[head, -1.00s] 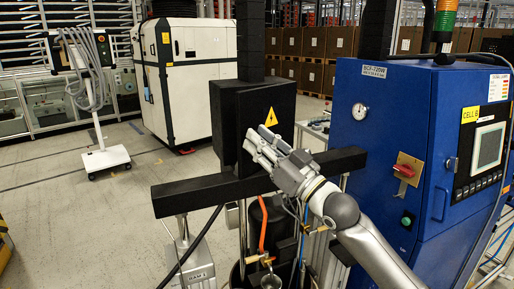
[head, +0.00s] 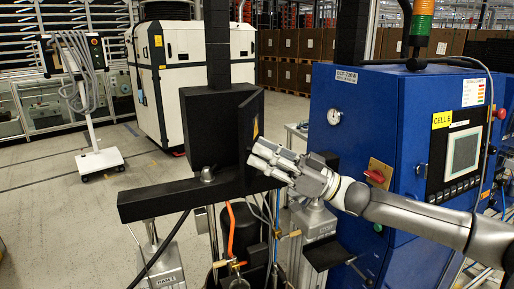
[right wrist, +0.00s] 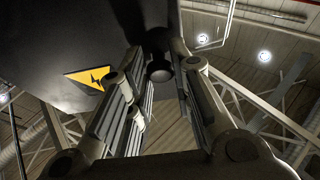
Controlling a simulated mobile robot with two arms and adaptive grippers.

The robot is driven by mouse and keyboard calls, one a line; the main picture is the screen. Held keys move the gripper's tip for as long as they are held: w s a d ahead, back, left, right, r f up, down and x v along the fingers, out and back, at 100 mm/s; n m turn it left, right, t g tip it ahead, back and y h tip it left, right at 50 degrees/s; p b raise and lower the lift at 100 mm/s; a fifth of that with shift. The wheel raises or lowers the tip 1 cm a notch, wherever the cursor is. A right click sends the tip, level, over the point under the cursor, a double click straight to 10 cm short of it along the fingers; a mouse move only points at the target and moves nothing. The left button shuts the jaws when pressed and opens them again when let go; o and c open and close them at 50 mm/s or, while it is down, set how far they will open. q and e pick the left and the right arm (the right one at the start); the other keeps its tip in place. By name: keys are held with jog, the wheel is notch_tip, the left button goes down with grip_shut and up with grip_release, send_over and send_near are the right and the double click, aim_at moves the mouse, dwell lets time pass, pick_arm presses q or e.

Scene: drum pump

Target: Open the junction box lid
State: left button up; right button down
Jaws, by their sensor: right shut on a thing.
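The black junction box (head: 208,125) is mounted on the dark column. Its lid (head: 252,122) stands at an angle to the box at its right side, and its yellow warning sticker shows as a narrow strip. My right gripper (head: 262,158) is at the lid's lower part, its arm coming in from the right. In the right wrist view the lid face (right wrist: 60,40) carries a yellow triangle with a lightning sign, and a dark round knob (right wrist: 160,68) sits between the ends of my fingers. The gripper is shut on this knob. My left gripper is not in view.
A black crossbeam (head: 160,198) runs below the box. A blue control cabinet (head: 355,130) with a red switch stands close on the right, beside my right arm. Hoses and a grey post are below. Open floor lies to the left.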

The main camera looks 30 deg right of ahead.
jog(key=s+d+n+g+y+p, duration=0.1)
jog(key=s+d+n+g+y, duration=0.1)
jog(key=d+n+g+y, duration=0.3)
jog(key=shift+s+d+f+g+p, duration=0.15)
jog(key=shift+s+d+g+p, duration=0.25)
jog(key=shift+d+g, duration=1.3)
jog(key=shift+g, duration=0.3)
jog(key=c, duration=1.3)
grip_release()
jog(key=shift+o, duration=0.2)
notch_tip(320, 180, up, 10)
